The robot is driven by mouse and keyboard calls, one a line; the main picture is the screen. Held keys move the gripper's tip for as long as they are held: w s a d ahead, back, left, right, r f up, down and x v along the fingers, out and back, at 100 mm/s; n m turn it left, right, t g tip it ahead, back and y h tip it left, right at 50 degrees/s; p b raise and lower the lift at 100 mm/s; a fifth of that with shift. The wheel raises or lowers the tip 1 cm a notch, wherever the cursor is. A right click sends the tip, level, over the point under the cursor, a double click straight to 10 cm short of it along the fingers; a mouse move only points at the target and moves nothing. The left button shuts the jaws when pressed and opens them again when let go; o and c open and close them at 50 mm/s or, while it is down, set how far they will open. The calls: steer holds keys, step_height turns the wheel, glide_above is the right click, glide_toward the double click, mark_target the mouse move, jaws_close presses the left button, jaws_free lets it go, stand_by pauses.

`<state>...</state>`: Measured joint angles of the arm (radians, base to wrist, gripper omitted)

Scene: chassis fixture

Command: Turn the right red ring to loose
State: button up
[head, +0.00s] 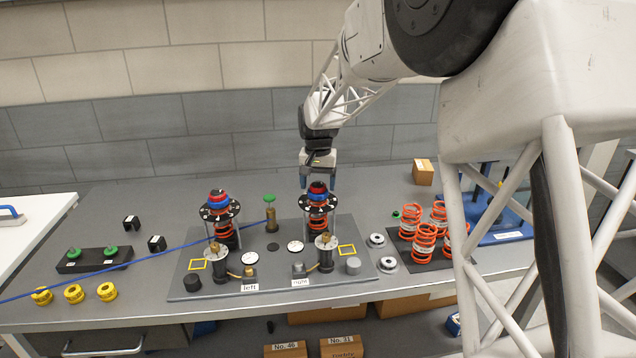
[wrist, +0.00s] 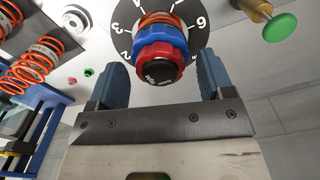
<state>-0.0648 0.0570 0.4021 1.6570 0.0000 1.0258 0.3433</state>
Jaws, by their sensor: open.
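The right fixture has a red ring (head: 318,191) above a blue ring, on top of a black numbered dial plate. In the wrist view the red ring (wrist: 158,53) surrounds a black cap (wrist: 160,70) with small white lettering, too small to read. The blue ring (wrist: 160,37) and the dial (wrist: 122,37) lie behind it. My gripper (head: 318,181) is over the right fixture, fingers pointing down. In the wrist view my gripper (wrist: 162,70) is open, with one blue finger on each side of the rings and a visible gap to both.
The left fixture (head: 219,213) carries a similar ring stack. A green-capped brass post (head: 271,217) stands between the fixtures. Orange springs (head: 424,242) stand on a dark mat at right. A blue cable (head: 150,258) crosses the table at left. Gauges and small pots surround the fixtures.

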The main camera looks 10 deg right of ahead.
steer(key=shift+r, duration=0.1)
steer(key=shift+r, duration=3.75)
steer(key=shift+s, duration=0.1)
steer(key=shift+s+r, duration=0.15)
steer(key=shift+s, duration=0.05)
steer(key=s+d+r+n+t, duration=0.1)
steer(key=s+d, duration=0.1)
steer(key=s, duration=1.5)
steer(key=s+d+r+n+t, duration=0.1)
steer(key=s+d+r, duration=0.15)
steer(key=s, duration=1.45)
steer(key=s+f+n, duration=0.1)
steer(key=s+f, duration=0.5)
steer(key=s, duration=0.7)
steer(key=shift+d+t, duration=0.3)
steer(key=shift+d, duration=0.15)
